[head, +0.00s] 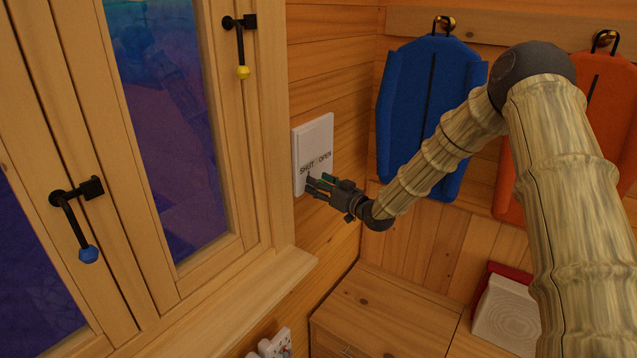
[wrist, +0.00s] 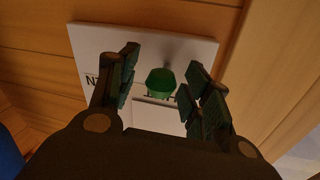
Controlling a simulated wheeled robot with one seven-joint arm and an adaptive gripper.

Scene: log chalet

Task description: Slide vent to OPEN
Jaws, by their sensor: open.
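The vent is a white panel (head: 314,145) on the log wall right of the window, marked SHUT on the left and OPEN on the right. In the wrist view the panel (wrist: 90,42) looks turned over, with part of the lettering hidden behind a finger. A green knob (wrist: 160,82) stands out from it. My gripper (head: 314,183) is at the panel's lower part. In the wrist view its open fingers (wrist: 161,72) are on either side of the knob, with a visible gap to each. In the head view my gripper hides the knob's place along the slide.
A window with a yellow-tipped handle (head: 242,72) and a blue-tipped handle (head: 88,254) is at the left. Blue (head: 425,110) and orange (head: 600,125) hanging items are on hooks at the right. A wooden cabinet (head: 385,305) stands below, a sill (head: 250,295) at lower left.

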